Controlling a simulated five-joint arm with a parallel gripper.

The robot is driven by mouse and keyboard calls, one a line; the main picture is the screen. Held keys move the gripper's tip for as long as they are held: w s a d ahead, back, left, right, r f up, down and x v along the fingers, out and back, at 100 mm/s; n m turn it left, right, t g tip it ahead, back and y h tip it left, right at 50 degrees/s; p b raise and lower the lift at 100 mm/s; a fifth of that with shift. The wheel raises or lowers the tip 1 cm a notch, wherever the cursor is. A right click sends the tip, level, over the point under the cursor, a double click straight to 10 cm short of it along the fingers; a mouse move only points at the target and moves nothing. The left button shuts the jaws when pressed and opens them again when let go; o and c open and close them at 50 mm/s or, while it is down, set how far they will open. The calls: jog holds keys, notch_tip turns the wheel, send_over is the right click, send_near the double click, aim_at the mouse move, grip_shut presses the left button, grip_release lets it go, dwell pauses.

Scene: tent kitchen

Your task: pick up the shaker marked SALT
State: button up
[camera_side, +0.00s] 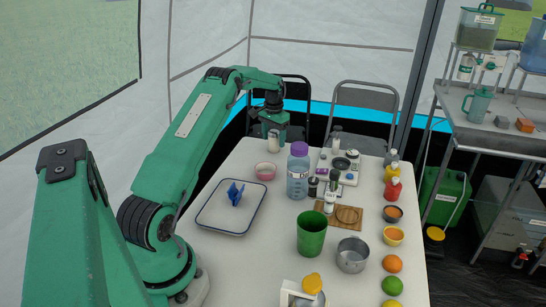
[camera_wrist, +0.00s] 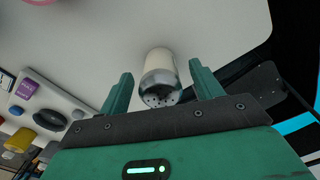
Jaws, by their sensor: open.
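A shaker (camera_wrist: 158,70) with a cream body and a holed metal cap stands on the table. In the wrist view it lies between the two green fingers of my gripper (camera_wrist: 161,84), with space on both sides. In the side view the shaker (camera_side: 273,141) is just below my gripper (camera_side: 272,122), at the far left of the table. My gripper is open and empty. No marking is readable on this shaker. A slim bottle with a dark top and a white label (camera_side: 330,197) stands mid-table; its lettering is too small to read surely.
A pink bowl (camera_side: 265,171) and a purple-capped bottle (camera_side: 297,177) stand near the shaker. A white-and-blue tray (camera_side: 212,220) holds a blue object. A green cup (camera_side: 311,233), a metal pot (camera_side: 352,255), and several fruits and sauce bottles occupy the front and right.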

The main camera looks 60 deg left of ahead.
aim_at(274, 131)
jog(key=c, duration=1.1)
jog(key=shift+r, duration=0.2)
jog(key=shift+r, duration=0.55)
notch_tip(274, 131, up, 3)
jog(key=shift+f, duration=0.1)
jog(key=d+r, duration=0.2)
jog(key=d, duration=0.1)
jog(key=w+d+r, duration=0.1)
jog(key=d+r, duration=0.1)
jog(key=d, duration=0.2)
jog(key=w+d+r, duration=0.1)
jog(key=d+r, duration=0.1)
jog(key=d, duration=0.2)
jog(key=shift+d+r, duration=0.25)
jog(key=shift+r, duration=0.15)
